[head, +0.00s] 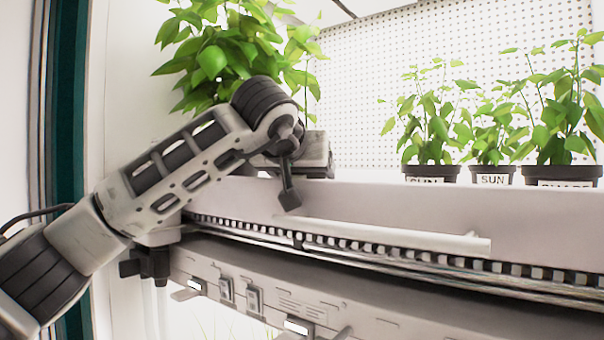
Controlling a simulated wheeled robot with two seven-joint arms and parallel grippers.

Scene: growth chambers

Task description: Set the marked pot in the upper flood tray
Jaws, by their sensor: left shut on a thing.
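A large leafy plant (225,45) rises behind my left wrist at the upper left. Its pot and any label on it are hidden behind my arm. My left gripper (308,152) is at the foot of this plant, just above the rim of the upper flood tray (370,205). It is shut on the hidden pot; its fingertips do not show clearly. I cannot tell whether the pot touches the tray floor, which the front wall hides. My right gripper is not in view.
Three smaller potted plants stand at the right behind the tray wall: a pot labelled SUN (431,173), another SUN pot (492,176) and one that seems to read SHADE (569,178). Space between them and my gripper looks clear. A control panel (255,300) runs below. A perforated wall (370,90) stands behind.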

